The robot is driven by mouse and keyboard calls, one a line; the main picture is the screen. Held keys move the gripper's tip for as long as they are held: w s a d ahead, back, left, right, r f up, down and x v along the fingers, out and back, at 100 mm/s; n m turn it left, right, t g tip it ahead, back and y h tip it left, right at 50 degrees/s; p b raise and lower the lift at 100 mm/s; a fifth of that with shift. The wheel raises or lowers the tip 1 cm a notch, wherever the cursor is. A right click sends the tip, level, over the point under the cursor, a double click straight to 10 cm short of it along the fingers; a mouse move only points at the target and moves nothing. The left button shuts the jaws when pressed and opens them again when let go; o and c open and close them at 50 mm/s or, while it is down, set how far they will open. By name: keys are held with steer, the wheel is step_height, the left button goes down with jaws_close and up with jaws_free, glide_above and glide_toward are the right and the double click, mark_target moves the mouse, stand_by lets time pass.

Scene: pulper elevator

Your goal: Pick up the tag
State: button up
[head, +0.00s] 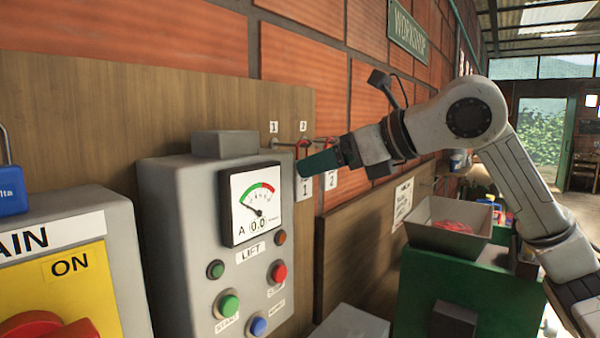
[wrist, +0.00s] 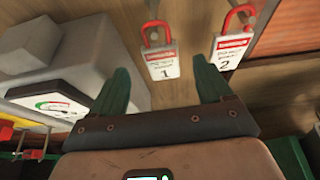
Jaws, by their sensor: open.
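Two white tags with red bands hang by red shackles on the wooden board. Tag 1 (wrist: 164,65) shows between my fingertips in the wrist view, and its lower part shows below my gripper in the head view (head: 304,189). Tag 2 (wrist: 230,54) hangs to its right and also shows in the head view (head: 331,181). My gripper (wrist: 163,72) is open and empty, with green fingers pointing toward the board. In the head view my gripper (head: 303,165) overlaps the upper part of tag 1. I cannot tell the exact gap.
The grey lift control box (head: 185,210), with a gauge (head: 252,204) and several buttons, stands just left of the tags. A blue padlock (head: 10,190) hangs at the far left. A green machine with a grey hopper (head: 447,228) stands to the right.

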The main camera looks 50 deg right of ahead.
mark_target(302, 199)
steer(key=p+x, duration=0.1)
steer(key=x, duration=0.1)
steer(key=p+x, duration=0.1)
steer(key=x, duration=0.2)
steer(key=shift+w+r, duration=0.15)
steer(key=shift+w, duration=0.25)
steer(key=c, duration=1)
